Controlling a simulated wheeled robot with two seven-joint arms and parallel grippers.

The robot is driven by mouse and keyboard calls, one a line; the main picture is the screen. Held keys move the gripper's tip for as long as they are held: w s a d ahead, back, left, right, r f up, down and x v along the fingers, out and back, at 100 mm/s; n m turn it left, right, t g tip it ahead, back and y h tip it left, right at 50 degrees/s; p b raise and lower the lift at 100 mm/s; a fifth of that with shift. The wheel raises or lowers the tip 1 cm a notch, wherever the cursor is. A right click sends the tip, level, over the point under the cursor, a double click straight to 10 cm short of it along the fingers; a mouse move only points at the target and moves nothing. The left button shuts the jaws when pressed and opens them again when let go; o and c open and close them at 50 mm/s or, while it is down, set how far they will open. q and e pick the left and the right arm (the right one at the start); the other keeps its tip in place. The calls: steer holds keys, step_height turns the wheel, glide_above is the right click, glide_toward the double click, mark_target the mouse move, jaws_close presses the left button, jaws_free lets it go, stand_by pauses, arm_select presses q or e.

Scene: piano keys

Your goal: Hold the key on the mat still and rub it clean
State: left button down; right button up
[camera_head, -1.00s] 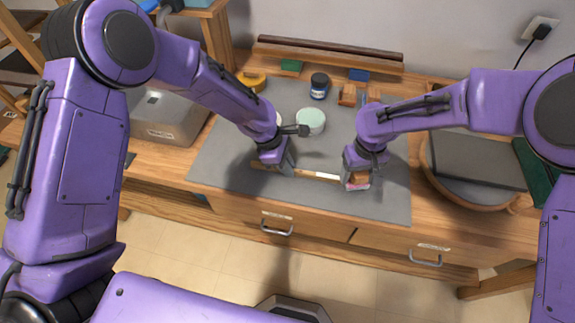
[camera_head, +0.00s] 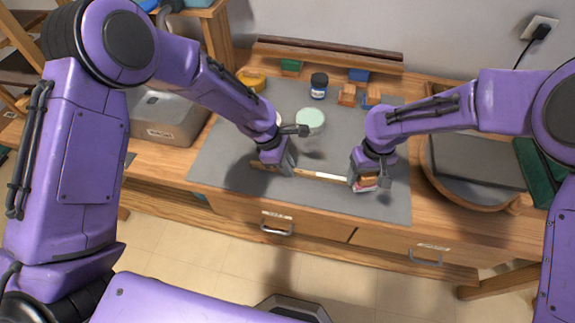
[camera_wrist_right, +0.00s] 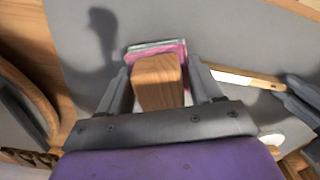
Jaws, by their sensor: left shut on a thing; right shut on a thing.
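The piano key (camera_head: 322,177), a long wooden stick with a white right end, lies flat on the grey mat (camera_head: 222,150). My left gripper (camera_head: 281,168) is shut on its wooden left part. My right gripper (camera_head: 366,181) is shut on a wooden block with a pink pad beneath, at the key's white end. In the right wrist view the wooden block (camera_wrist_right: 158,82) sits between the fingers, with the pink pad (camera_wrist_right: 180,47) showing past it. The key's white end (camera_wrist_right: 228,76) shows beside the right finger. Whether the pad touches the key is hidden.
Behind the grippers stand a pale green round tub (camera_head: 311,121), a dark-lidded jar (camera_head: 319,87) and small wooden blocks (camera_head: 347,95). A yellow roll (camera_head: 252,80) is at the back left. A round tray (camera_head: 437,178) borders the mat on the right. The front mat is clear.

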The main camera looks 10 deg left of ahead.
steer(key=shift+a+r, duration=0.1)
steer(key=shift+a, duration=1.5)
steer(key=shift+s+d+f, duration=0.1)
steer(key=shift+d+f, duration=0.1)
steer(key=shift+d, duration=2.4)
steer(key=shift+r, duration=0.2)
steer(key=shift+a+f, duration=0.1)
steer(key=shift+a, duration=2.45)
steer(key=shift+d, duration=2.55)
steer(key=shift+a, duration=2.6)
steer(key=shift+d, duration=2.6)
steer(key=shift+a, duration=2.6)
